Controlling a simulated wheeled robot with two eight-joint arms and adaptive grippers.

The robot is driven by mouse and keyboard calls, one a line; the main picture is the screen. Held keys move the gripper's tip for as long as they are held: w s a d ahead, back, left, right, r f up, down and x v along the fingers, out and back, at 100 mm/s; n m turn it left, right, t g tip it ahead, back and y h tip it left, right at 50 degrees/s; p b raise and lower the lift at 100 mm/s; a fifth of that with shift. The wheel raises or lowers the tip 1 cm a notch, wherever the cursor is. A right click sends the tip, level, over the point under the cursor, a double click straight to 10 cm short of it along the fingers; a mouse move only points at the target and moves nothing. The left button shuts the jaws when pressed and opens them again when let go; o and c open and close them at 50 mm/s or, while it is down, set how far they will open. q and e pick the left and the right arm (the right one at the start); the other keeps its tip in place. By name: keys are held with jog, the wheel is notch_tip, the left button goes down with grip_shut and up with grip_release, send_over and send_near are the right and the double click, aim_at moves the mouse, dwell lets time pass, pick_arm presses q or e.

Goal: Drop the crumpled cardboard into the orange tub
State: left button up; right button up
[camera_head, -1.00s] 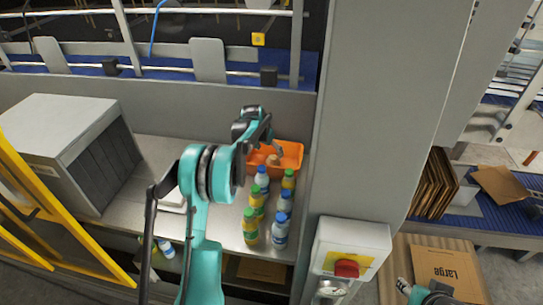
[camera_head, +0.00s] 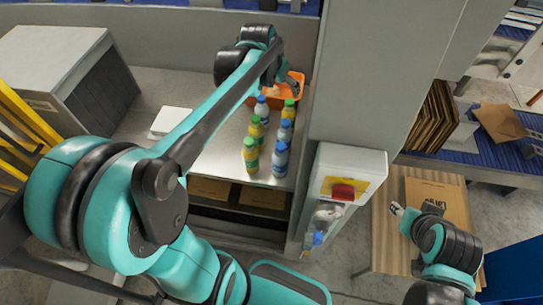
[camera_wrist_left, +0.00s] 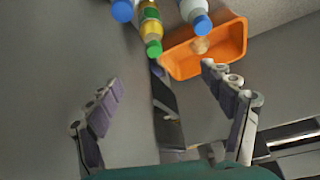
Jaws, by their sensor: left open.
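The orange tub (camera_head: 297,92) stands at the back right of the steel counter, partly hidden by my left gripper (camera_head: 284,82). In the left wrist view the tub (camera_wrist_left: 234,42) shows its open top. A small tan lump that looks like the crumpled cardboard (camera_wrist_left: 200,46) lies inside it. My left gripper shows in the wrist view (camera_wrist_left: 163,86) with its fingers wide apart and nothing between them, near the tub. My right gripper (camera_head: 396,208) is far from the tub, over a wooden surface at the right; its fingers are too small to read.
Several capped bottles (camera_head: 280,158) stand in two rows just in front of the tub. A white flat item (camera_head: 170,121) lies on the counter. A grey pillar and a box with a red button (camera_head: 343,192) stand right of the counter. A cardboard box (camera_head: 436,196) lies at right.

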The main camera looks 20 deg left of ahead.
pick_arm(q)
jog(key=s+d+f, duration=0.1)
jog(key=s+d, duration=0.1)
jog(key=s, duration=0.5)
jog(key=s+d+f+t, duration=0.1)
jog(key=s+d+f, duration=0.1)
jog(key=s, duration=0.5)
jog(key=s+d+f, duration=0.2)
jog(key=s+d, duration=0.1)
jog(key=s, duration=0.4)
jog(key=shift+s+d+n+t, duration=0.15)
jog(key=shift+d+n+t, duration=0.1)
jog(key=shift+n+t, duration=0.05)
jog(key=shift+s, duration=0.1)
